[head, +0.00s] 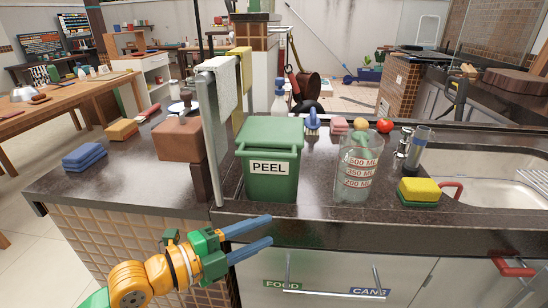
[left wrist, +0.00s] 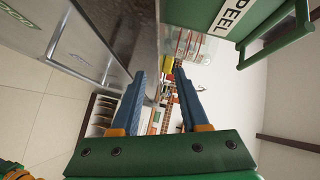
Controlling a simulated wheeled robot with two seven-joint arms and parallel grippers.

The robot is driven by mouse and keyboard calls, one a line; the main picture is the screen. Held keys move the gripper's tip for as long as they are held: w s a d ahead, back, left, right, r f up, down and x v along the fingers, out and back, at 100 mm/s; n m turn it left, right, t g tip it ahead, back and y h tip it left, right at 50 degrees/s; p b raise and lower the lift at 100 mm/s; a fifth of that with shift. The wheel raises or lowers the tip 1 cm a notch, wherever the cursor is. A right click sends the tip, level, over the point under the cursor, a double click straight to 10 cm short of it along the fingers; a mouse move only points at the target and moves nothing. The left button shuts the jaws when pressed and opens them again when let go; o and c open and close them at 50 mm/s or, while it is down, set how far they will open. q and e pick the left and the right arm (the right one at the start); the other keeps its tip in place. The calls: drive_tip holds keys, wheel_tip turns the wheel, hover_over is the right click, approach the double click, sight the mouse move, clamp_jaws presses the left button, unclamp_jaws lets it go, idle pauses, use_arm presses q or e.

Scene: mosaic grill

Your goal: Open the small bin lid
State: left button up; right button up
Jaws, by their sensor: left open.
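The small green bin (head: 271,185), labelled PEEL, stands upright on the dark counter in the head view. Its green lid (head: 270,132) lies shut on top. In the left wrist view, part of the bin (left wrist: 208,14) shows at the top right, with a green bar-like edge beside it. My left gripper (head: 258,236), with blue fingers, is open and empty. It is in front of the counter's front edge, below the bin and apart from it. My right gripper is in neither view.
A clear measuring jug (head: 357,170) stands right of the bin, and a yellow-green sponge (head: 419,190) lies beyond it. A metal post with towels (head: 222,85) and a brown block (head: 180,139) stand to the left. The sink (head: 490,172) is at the right.

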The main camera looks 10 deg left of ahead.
sight(263, 157)
use_arm(q)
drive_tip(key=w+a+r+m+t+h, duration=0.1)
drive_tip(key=a+r+m, duration=0.1)
drive_tip(key=r, duration=0.4)
drive_tip(key=w+a+r+m+t+h, duration=0.1)
drive_tip(key=w+a+r+m+t, duration=0.1)
drive_tip(key=r, duration=0.4)
drive_tip(key=p+x, duration=0.5)
drive_tip(key=x, duration=0.1)
drive_tip(key=shift+f, duration=0.15)
drive_tip(key=shift+w+d+f, duration=0.15)
drive_tip(key=shift+d, duration=0.2)
clamp_jaws()
